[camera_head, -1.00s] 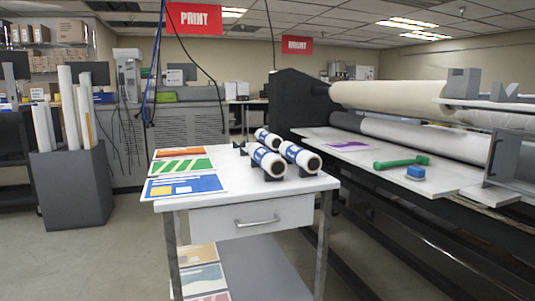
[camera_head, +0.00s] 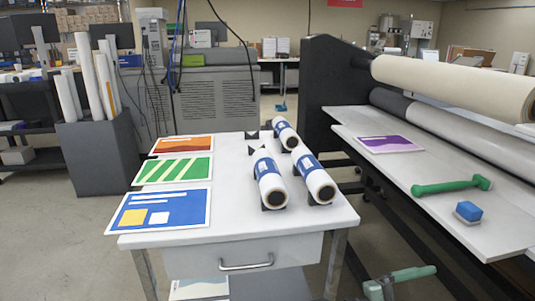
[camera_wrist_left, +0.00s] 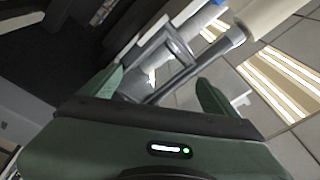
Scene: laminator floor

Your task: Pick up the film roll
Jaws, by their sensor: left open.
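Three white-and-blue film rolls with dark core ends lie on dark cradles on the white cart top: one at front left (camera_head: 269,178), one at front right (camera_head: 314,176) and one farther back (camera_head: 285,133). My left gripper (camera_wrist_left: 160,88) shows only in the left wrist view. Its two green fingers are spread apart with nothing between them, and no film roll shows in that view. A green gripper part (camera_head: 400,283), seemingly of my right gripper, shows low at the right in the head view, beside the cart. Its jaws are not clear.
Orange, green and blue printed sheets (camera_head: 158,210) lie on the cart's left side. The laminator (camera_head: 440,165) stands close on the right, with a purple sheet (camera_head: 390,144), a green tool (camera_head: 452,186) and a blue block (camera_head: 468,211) on its bed. Open floor lies left of the cart.

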